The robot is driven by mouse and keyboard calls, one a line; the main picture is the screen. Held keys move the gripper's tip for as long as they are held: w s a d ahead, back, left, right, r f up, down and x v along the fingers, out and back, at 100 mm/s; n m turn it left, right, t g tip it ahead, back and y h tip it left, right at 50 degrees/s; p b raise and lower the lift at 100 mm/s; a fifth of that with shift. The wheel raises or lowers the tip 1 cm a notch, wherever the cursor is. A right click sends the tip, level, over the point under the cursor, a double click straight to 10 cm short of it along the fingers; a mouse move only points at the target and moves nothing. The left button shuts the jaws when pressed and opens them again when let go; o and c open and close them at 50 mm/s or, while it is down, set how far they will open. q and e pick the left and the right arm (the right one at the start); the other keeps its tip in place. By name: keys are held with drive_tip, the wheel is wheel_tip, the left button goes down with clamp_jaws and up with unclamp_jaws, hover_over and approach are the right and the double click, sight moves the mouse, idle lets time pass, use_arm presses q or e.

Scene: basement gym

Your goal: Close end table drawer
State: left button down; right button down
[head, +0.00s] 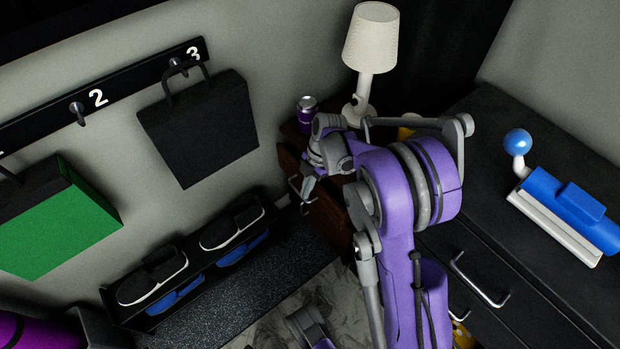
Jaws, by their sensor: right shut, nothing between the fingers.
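The end table (290,158) is dark reddish-brown wood and stands in the corner below the lamp. Its drawer front (327,214) shows left of my right arm, with a metal handle (294,190) at its left part. My arm hides much of the table and drawer, so I cannot tell how far the drawer stands out. My right gripper (308,188) is shut and empty, close to the drawer front beside the handle. I cannot tell whether it touches. My left gripper is not clearly in view.
A white lamp (372,40) and a purple can (307,110) stand on the end table. A black dresser (480,215) with a blue and white device (570,208) is at right. A low shoe rack (150,312) and hanging bags (200,128) line the left wall.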

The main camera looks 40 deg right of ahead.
sight(321, 186)
drive_tip(key=d, duration=0.1)
drive_tip(key=d+f, duration=0.1)
drive_tip(key=shift+d+f+b, duration=0.15)
drive_tip(key=shift+d+b, duration=0.15)
drive_tip(key=shift+b, duration=0.1)
drive_tip(key=shift+d, duration=0.5)
drive_tip(key=shift+w+d+p, duration=0.1)
drive_tip(key=shift+d+p, duration=0.3)
drive_tip(key=shift+d, duration=0.95)
